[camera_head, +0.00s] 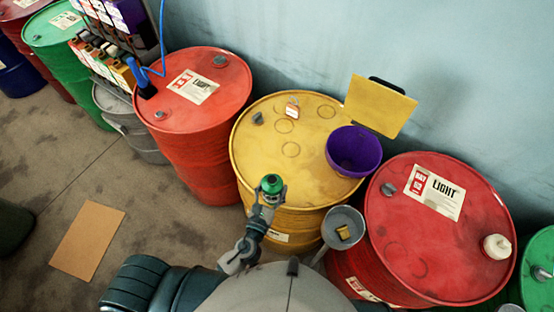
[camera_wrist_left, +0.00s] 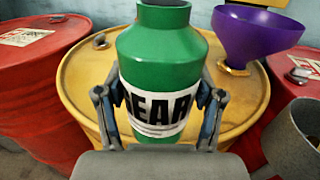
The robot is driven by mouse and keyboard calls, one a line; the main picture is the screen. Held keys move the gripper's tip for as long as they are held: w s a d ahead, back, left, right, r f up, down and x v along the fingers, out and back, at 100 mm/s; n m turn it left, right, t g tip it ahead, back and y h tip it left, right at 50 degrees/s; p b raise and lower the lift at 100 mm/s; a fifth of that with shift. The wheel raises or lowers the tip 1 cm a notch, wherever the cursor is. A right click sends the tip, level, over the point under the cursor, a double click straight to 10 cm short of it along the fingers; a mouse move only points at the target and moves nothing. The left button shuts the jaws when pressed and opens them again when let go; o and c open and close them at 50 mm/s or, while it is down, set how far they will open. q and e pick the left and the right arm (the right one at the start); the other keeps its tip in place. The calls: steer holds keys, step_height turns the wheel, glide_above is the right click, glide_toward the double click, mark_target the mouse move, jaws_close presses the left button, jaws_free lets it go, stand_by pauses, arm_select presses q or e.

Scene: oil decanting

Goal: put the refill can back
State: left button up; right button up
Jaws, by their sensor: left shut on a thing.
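A green can with a white label, its letters reading "EAR" (camera_wrist_left: 158,60), is between the fingers of my left gripper (camera_wrist_left: 160,108) in the left wrist view. Its green top (camera_head: 271,182) also shows in the head view, with my left gripper (camera_head: 267,197) around it. The can appears upright and in front of the yellow drum (camera_head: 262,150). My left gripper is shut on it. The can's lower part is hidden by my gripper. My right gripper is not in view.
A purple funnel (camera_head: 354,150) sits at the yellow drum's right side. A grey cup-like vessel (camera_head: 343,218) is right of my left gripper. Red drums stand left (camera_head: 205,130) and right (camera_head: 430,240). A white container (camera_head: 496,247) is on the right one. Bottles (camera_head: 100,50) stand back left.

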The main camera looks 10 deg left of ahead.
arm_select(q)
steer(key=shift+w+d+r, duration=0.1)
steer(key=shift+w+d, duration=0.1)
steer(key=shift+d, duration=0.3)
steer(key=w+f, duration=0.1)
steer(key=w, duration=0.4)
steer(key=w+a+f, duration=0.1)
steer(key=w+f, duration=0.1)
steer(key=w, duration=0.2)
steer(key=w+a+f+b, duration=0.1)
steer(key=w+f, duration=0.1)
steer(key=w, duration=0.3)
steer(key=shift+w+f, duration=0.25)
steer(key=shift+w, duration=0.1)
steer(key=shift+d, duration=0.15)
steer(key=shift+d+r, duration=0.1)
steer(key=o, duration=1.2)
steer(key=shift+a, duration=0.25)
steer(key=shift+o, duration=1.3)
steer(key=shift+a, duration=0.25)
steer(key=shift+s, duration=0.3)
steer(key=s, duration=0.3)
steer(key=s+a+b, duration=0.1)
steer(key=s, duration=0.7)
steer(key=shift+s+a, duration=0.2)
steer(key=shift+a, duration=0.15)
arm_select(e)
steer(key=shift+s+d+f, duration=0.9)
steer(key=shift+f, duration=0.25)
